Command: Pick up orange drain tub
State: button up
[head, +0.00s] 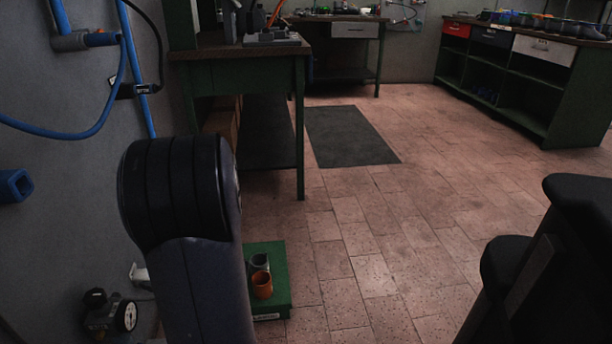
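An orange tub (262,284), small and open at the top, stands upright on a low green box or platform (282,262) on the floor, right of my arm link. A grey cup-like piece (259,263) stands just behind it on the same platform. My dark arm link covers the left part of the platform. My gripper is not in the picture, so its place relative to the tub cannot be seen.
A green workbench (247,56) stands behind the platform, with a dark mat (351,135) on the tiled floor beside it. A gauge (127,316) and blue hoses line the left wall. A shelf bench (520,75) stands far right. The middle floor is clear.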

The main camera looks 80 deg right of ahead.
aim_at(261, 281)
jog(key=k+l, duration=0.1)
jog(key=l, duration=0.3)
jog(key=k+l, duration=0.15)
jog(key=l, duration=0.2)
jog(key=k+l, duration=0.1)
jog(key=l, duration=0.3)
jog(key=k+l+u, duration=0.1)
jog(key=l, duration=0.25)
jog(key=k+l, duration=0.2)
jog(key=l, duration=0.2)
jog(key=k+l, duration=0.1)
jog(key=l, duration=0.25)
jog(key=i+j, duration=0.15)
jog(key=j, duration=0.25)
jog(key=i+j, duration=0.1)
jog(key=j, duration=0.3)
jog(key=i+j, duration=0.15)
jog(key=j, duration=0.2)
